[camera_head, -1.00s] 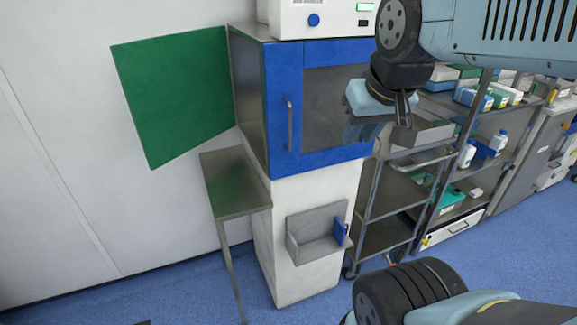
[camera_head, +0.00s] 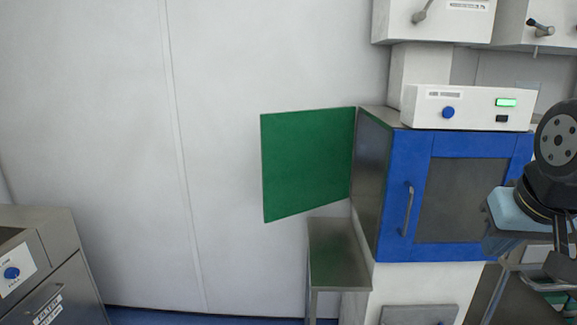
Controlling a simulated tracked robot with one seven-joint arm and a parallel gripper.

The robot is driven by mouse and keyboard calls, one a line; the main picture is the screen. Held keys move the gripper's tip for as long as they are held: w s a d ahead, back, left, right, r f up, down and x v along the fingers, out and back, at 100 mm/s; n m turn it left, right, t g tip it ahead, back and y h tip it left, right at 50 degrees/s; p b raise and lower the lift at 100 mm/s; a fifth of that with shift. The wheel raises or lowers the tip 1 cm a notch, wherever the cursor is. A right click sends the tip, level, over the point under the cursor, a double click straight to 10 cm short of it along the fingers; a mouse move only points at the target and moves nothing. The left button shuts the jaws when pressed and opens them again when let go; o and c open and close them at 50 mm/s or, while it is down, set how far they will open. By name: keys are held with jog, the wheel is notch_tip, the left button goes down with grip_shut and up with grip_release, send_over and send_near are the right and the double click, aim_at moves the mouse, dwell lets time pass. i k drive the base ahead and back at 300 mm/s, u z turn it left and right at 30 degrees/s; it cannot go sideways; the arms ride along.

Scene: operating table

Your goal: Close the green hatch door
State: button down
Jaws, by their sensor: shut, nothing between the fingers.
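The green hatch door (camera_head: 308,164) stands open in the head view, swung out to the left from the side of the blue-fronted cabinet. Its flat green face shows in front of the white wall. The cabinet's blue front door (camera_head: 408,196) is closed, with a dark window and an upright metal handle. My gripper (camera_head: 562,245) is at the right edge of the head view, in front of the cabinet's right side and well apart from the green door. It is shut and holds nothing; its fingertips are partly cut off by the frame edge.
A small metal side table (camera_head: 338,262) stands below the green door, against the cabinet's left side. A white box (camera_head: 466,107) with a blue knob sits on the cabinet. A metal unit (camera_head: 50,270) stands at the lower left. Wall and floor between look clear.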

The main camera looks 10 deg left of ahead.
aim_at(307, 155)
jog(key=k, duration=1)
jog(key=u, duration=1)
jog(key=i, duration=1.95)
jog(key=z, duration=0.3)
